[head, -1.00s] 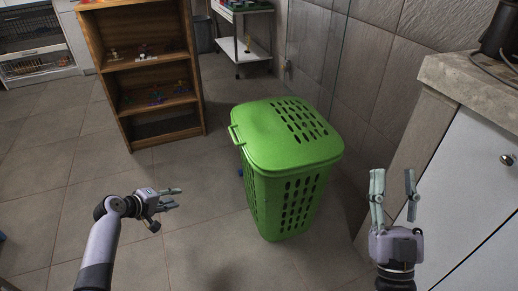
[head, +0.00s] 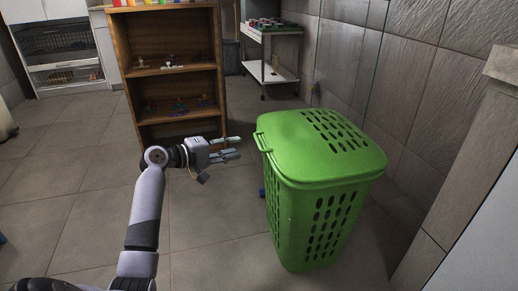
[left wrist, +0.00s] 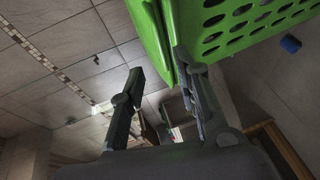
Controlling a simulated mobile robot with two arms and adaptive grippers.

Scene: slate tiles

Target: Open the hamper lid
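The green hamper (head: 312,225) stands upright on the floor. Its lid (head: 320,145) is down, with a slotted panel on top and a small handle (head: 259,141) at its left edge. My left gripper (head: 239,147) is open and empty just left of the handle, its fingers pointing right toward it. In the left wrist view the two fingers (left wrist: 158,64) are spread apart and the hamper (left wrist: 235,25) fills the upper right. The right finger overlaps the hamper's edge there; I cannot tell whether it touches. My right gripper is out of view.
A wooden shelf (head: 166,85) with small items stands behind my left arm, and a white trolley (head: 271,52) is farther back. A tiled wall (head: 425,110) is close on the hamper's right. A small blue object (left wrist: 290,43) is beside the hamper.

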